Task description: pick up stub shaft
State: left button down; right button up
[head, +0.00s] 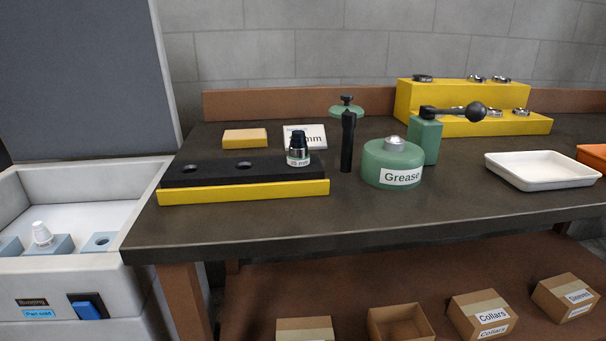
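A small whitish stepped part (42,233), which looks like the stub shaft, stands in a pale blue-grey holder block (62,244) inside the white open-topped chest at the far left. It leans slightly. Its lower end is hidden in the block. Neither of my grippers is in view.
The chest's front wall (60,285) carries "Running" and "Part cold" labels and a blue switch (87,308). On the dark bench (300,225) stand a black-and-yellow rack (245,192), a Grease pot (391,163), a white tray (540,170) and a yellow stepped stand (465,98). Boxes sit below.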

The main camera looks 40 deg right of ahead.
aim_at(44, 240)
jog(key=i+j+z, duration=0.2)
jog(key=j+z, duration=0.3)
jog(key=j, duration=1.05)
jog(key=k+j+z, duration=0.1)
jog(key=j+z, duration=0.4)
jog(key=j, duration=1)
jog(key=z, duration=1.25)
jog(key=j+u, duration=0.2)
jog(key=u, duration=0.5)
